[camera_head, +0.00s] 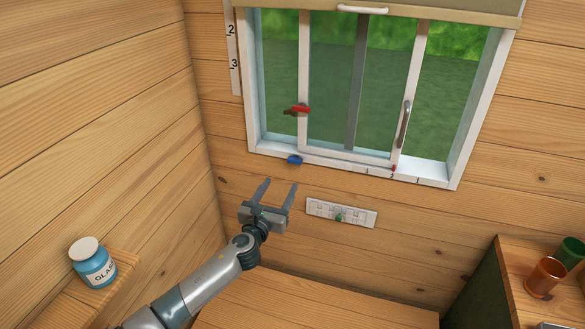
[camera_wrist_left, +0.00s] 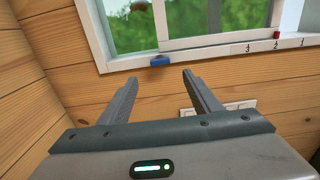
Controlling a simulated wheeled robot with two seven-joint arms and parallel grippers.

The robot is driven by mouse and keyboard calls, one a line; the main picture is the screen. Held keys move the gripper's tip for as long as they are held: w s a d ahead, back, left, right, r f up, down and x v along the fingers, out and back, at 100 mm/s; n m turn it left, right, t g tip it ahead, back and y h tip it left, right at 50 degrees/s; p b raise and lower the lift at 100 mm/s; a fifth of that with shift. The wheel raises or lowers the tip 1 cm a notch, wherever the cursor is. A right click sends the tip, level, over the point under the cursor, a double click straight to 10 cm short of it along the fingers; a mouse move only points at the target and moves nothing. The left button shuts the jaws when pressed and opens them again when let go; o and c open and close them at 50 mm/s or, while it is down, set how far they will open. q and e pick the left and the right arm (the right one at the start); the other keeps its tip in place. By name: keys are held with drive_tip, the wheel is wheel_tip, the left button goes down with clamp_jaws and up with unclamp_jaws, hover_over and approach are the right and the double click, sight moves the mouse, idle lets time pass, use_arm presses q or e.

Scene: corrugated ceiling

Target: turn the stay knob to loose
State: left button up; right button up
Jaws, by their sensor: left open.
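No label marks the stay knob, so I cannot tell which part it is. A small blue knob (camera_head: 294,160) sits on the lower window frame near its left corner, and it also shows in the left wrist view (camera_wrist_left: 161,60). A red handle (camera_head: 300,110) is on the left upright of the sash. A green knob (camera_head: 338,217) is on a white wall plate (camera_head: 362,214) below the window. My left gripper (camera_head: 278,183) is open and empty, below the blue knob and apart from it. In the left wrist view the blue knob shows between the fingertips (camera_wrist_left: 160,82). My right gripper is out of view.
The sliding window has a grey pull handle (camera_head: 403,125) and a small red marker (camera_head: 393,168) on its marked sill. A glass jar (camera_head: 93,262) stands on a left shelf. Cups (camera_head: 545,278) stand on a right cabinet. A wooden surface (camera_head: 310,304) lies below.

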sight(294, 162)
use_arm(q)
drive_tip(key=b+x, duration=0.2)
drive_tip(key=x, duration=0.2)
drive_tip(key=b+x, duration=0.5)
drive_tip(key=x, duration=0.2)
drive_tip(key=shift+w+d+f+b, duration=0.1)
drive_tip(key=shift+w+f+b, duration=0.15)
drive_tip(key=shift+f+b, duration=0.1)
drive_tip(key=shift+w+d+r+b, duration=0.1)
drive_tip(key=shift+w+r+b, duration=0.05)
drive_tip(key=shift+w+b, duration=0.25)
drive_tip(key=shift+w+d+r+b, duration=0.15)
drive_tip(key=shift+w+b, duration=0.1)
drive_tip(key=shift+w, duration=0.2)
drive_tip(key=shift+c, duration=0.4)
drive_tip(key=c, duration=1)
